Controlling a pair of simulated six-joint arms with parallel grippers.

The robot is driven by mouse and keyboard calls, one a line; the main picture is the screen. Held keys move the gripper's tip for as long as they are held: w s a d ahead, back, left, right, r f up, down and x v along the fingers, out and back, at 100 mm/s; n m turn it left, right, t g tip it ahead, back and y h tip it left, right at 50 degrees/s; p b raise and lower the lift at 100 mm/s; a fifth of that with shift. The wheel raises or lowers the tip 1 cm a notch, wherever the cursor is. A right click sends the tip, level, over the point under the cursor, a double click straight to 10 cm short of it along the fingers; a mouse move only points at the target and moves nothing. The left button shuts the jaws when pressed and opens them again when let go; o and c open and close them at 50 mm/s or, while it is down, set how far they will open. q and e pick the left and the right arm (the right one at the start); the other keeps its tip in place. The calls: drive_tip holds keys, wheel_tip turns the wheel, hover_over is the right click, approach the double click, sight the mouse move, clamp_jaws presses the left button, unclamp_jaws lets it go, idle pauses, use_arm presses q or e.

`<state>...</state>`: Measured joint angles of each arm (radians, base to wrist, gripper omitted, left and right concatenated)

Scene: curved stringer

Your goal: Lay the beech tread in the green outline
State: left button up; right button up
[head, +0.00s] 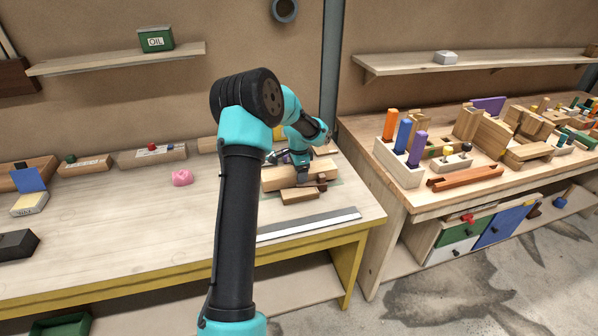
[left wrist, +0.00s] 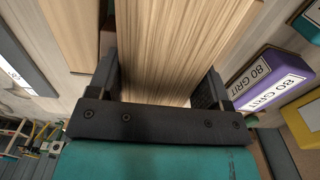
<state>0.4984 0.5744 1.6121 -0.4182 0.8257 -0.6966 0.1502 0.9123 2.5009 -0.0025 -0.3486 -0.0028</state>
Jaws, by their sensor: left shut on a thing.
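My left gripper (head: 303,180) is over the far right part of the left workbench, pointing down. In the left wrist view it (left wrist: 158,85) is shut on a pale, straight-grained wooden board, the beech tread (left wrist: 170,45), with one dark finger on each side. In the head view pale wooden pieces (head: 282,177) lie around the gripper. I cannot tell there which one is held. A faint greenish patch (head: 334,182) shows on the bench just right of them. The full green outline cannot be made out. My right gripper is not in view.
A smaller pale block (head: 299,196) and a grey metal strip (head: 310,224) lie in front. A pink lump (head: 181,177) sits to the left, with bare bench between. In the left wrist view another plank (left wrist: 72,30) and a purple 80 grit block (left wrist: 265,78) flank the board.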

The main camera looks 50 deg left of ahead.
use_arm(q)
drive_tip(key=shift+f, duration=0.35)
drive_tip(key=shift+s+f, duration=0.1)
drive_tip(key=shift+f, duration=0.25)
drive_tip(key=o, duration=1.4)
drive_tip(key=shift+s+d+f, duration=0.1)
drive_tip(key=shift+f, duration=0.05)
drive_tip(key=shift+o, duration=0.2)
wheel_tip(320, 180, up, 14)
drive_tip(key=shift+w, duration=0.2)
drive_tip(key=shift+f, duration=0.15)
